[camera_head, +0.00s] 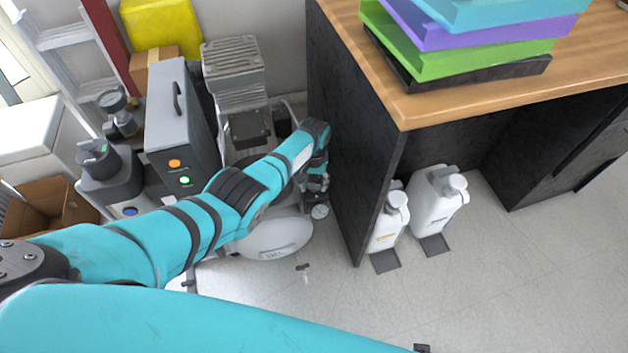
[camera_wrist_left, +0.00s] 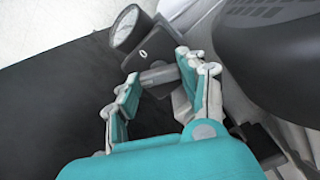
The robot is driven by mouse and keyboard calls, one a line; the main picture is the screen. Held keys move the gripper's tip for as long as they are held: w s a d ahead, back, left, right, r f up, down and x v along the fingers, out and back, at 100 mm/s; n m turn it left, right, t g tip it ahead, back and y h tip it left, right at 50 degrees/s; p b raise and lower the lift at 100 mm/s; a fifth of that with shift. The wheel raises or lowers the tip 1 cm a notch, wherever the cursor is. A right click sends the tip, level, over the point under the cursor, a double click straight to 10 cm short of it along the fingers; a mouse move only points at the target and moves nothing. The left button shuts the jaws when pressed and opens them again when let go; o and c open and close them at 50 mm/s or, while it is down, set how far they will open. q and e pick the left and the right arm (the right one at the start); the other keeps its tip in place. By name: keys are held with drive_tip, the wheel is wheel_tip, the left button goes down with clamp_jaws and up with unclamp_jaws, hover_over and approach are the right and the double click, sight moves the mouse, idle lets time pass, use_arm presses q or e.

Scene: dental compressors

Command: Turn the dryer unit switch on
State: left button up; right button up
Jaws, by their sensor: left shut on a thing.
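My left gripper (camera_head: 316,182) reaches down beside the compressor (camera_head: 272,238), between it and the dark desk side. In the left wrist view the gripper (camera_wrist_left: 157,76) has its fingers on both sides of a short grey rod-like knob (camera_wrist_left: 160,78), shut on it. The knob sticks out of a dark block (camera_wrist_left: 155,48) with a white mark, beside a round gauge (camera_wrist_left: 125,26). The gauge also shows in the head view (camera_head: 319,211). A tall grey box (camera_head: 172,120) has orange and lit green round controls. I cannot tell which part is the dryer unit switch. My right gripper is out of view.
The desk (camera_head: 350,130) stands close on the right, with coloured trays (camera_head: 470,60) on top. White jugs (camera_head: 388,222) stand on the floor beneath. A cardboard box (camera_head: 45,205) and a ladder (camera_head: 60,45) are at left. Floor in front is mostly clear.

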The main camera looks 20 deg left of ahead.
sight(314, 185)
use_arm(q)
drive_tip(key=shift+n, duration=0.9)
drive_tip(key=shift+n+p, duration=0.3)
drive_tip(key=shift+n, duration=1.6)
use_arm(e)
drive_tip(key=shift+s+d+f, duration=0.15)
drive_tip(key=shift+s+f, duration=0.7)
use_arm(q)
drive_tip(key=o, duration=1.2)
drive_tip(key=shift+c, duration=0.2)
drive_tip(key=shift+r, duration=0.1)
wheel_tip(314, 185, up, 12)
